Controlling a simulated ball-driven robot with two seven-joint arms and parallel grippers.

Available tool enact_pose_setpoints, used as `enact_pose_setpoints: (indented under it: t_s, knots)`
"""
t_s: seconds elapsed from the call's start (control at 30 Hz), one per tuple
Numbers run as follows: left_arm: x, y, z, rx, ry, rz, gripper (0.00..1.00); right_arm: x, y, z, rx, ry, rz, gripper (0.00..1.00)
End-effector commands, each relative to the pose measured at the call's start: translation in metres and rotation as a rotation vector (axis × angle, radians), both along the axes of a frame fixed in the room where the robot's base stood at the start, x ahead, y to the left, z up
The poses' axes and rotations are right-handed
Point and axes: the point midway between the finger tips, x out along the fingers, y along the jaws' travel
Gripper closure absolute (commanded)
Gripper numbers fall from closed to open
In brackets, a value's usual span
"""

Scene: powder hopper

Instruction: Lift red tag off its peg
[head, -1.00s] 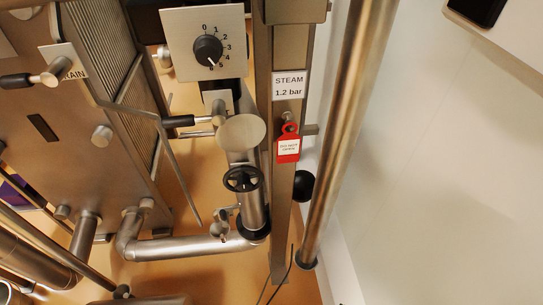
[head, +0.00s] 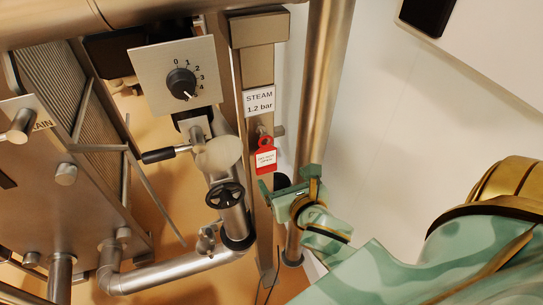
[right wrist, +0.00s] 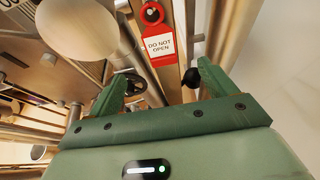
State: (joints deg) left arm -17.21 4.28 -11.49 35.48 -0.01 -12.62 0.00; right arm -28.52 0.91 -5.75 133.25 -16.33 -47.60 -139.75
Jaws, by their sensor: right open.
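The red tag (head: 265,158) has a white label and hangs by its ring from a small metal peg (head: 262,131) on the steel post (head: 256,100), below the STEAM 1,2 bar sign. My right gripper (head: 288,187) is open and empty, just below and to the right of the tag, apart from it. In the right wrist view the tag (right wrist: 158,45) reads DO NOT OPEN and shows beyond the two spread fingers (right wrist: 162,75), across the gap between them. My left gripper is not in view.
A thick vertical pipe (head: 325,80) stands close right of the post, behind my gripper. A black handwheel (head: 225,195), a round metal disc (head: 217,155) and a dial plate (head: 178,75) lie to the left. A white wall fills the right side.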

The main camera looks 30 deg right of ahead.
Motion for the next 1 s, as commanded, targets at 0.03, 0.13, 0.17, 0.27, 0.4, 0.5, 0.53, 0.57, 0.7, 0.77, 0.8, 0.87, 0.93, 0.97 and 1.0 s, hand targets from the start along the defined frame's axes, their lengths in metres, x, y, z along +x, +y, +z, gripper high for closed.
enact_pose_setpoints:
  t_s: [0.03,0.13,0.17,0.27,0.4,0.5,0.53,0.57,0.7,0.77,0.8,0.87,0.93,0.97,1.0]
  knots:
    - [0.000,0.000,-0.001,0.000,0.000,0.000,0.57,0.009,-0.002,-0.003,0.002,-0.003,-0.002,0.16]
    - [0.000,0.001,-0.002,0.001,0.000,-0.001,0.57,0.030,-0.007,-0.012,0.003,-0.003,-0.002,0.16]
    - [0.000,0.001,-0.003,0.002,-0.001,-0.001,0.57,0.037,-0.009,-0.015,0.003,-0.004,-0.002,0.16]
    - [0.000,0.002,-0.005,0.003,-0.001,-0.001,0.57,0.059,-0.014,-0.025,0.005,-0.002,-0.002,0.16]
    - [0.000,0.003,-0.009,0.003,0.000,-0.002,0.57,0.087,-0.020,-0.037,0.006,-0.002,-0.001,0.16]
    - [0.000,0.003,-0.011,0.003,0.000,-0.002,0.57,0.104,-0.024,-0.044,0.008,-0.003,-0.001,0.16]
    - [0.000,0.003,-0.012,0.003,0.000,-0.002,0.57,0.108,-0.025,-0.046,0.007,-0.003,-0.001,0.16]
    - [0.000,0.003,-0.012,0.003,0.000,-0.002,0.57,0.112,-0.026,-0.048,0.006,-0.001,-0.001,0.16]
    - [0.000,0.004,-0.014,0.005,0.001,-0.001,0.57,0.124,-0.029,-0.053,0.006,-0.001,0.000,0.16]
    - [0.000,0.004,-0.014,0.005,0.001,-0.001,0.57,0.127,-0.030,-0.054,0.006,-0.002,0.000,0.16]
    - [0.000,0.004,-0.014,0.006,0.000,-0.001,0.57,0.128,-0.030,-0.054,0.005,-0.002,0.000,0.16]
    - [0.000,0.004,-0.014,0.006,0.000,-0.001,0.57,0.129,-0.030,-0.055,0.005,-0.001,0.000,0.16]
    - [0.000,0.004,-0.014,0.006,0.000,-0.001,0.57,0.129,-0.030,-0.055,0.005,-0.001,0.000,0.16]
    - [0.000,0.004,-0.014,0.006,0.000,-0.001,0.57,0.129,-0.030,-0.055,0.005,-0.001,0.000,0.16]
    - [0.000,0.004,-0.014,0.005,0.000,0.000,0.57,0.129,-0.030,-0.055,0.005,-0.001,0.000,0.16]
